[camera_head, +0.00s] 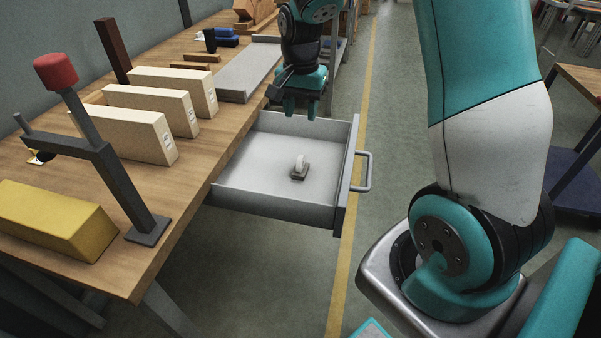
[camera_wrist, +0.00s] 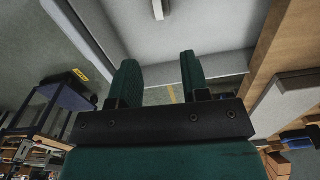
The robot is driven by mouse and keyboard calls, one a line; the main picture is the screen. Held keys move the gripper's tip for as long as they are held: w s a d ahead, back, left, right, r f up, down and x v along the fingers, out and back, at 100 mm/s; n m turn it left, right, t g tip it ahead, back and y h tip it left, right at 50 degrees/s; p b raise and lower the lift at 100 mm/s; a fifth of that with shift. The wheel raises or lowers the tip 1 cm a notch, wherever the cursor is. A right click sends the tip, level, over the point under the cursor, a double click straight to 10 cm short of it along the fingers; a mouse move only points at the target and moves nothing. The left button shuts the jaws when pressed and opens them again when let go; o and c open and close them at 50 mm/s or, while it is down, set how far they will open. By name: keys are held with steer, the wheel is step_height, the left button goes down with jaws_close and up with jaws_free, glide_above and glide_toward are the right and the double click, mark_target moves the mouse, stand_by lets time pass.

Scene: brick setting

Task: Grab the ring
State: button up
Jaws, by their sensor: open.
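A small pale ring (camera_head: 300,163) stands upright on a dark grey base inside the open drawer (camera_head: 228,195), near the middle of its floor. In the wrist view a pale upright piece that looks like the ring (camera_wrist: 158,10) shows at the top edge, partly cut off. My gripper (camera_head: 299,112) is open and empty, fingers pointing down, above the far edge of the drawer. It is beyond the ring and apart from it. In the wrist view my gripper (camera_wrist: 158,72) has its two green fingers well apart with nothing between them.
The wooden workbench (camera_head: 120,275) lies left of the drawer. The drawer handle (camera_head: 367,172) juts right over clear floor.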

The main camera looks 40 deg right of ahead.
mark_target(300, 157)
step_height(300, 157, down, 9)
steer(key=shift+a+f+b, duration=0.1)
steer(key=shift+f+b, duration=0.05)
steer(key=shift+b, duration=0.25)
steer(key=shift+s+a+f+b, duration=0.1)
steer(key=shift+s+f+b, duration=0.05)
steer(key=shift+f, duration=1.2)
steer(key=shift+s+a+f+b, duration=0.1)
steer(key=shift+s+f+b, duration=0.05)
steer(key=shift+f, duration=1.15)
jaws_close()
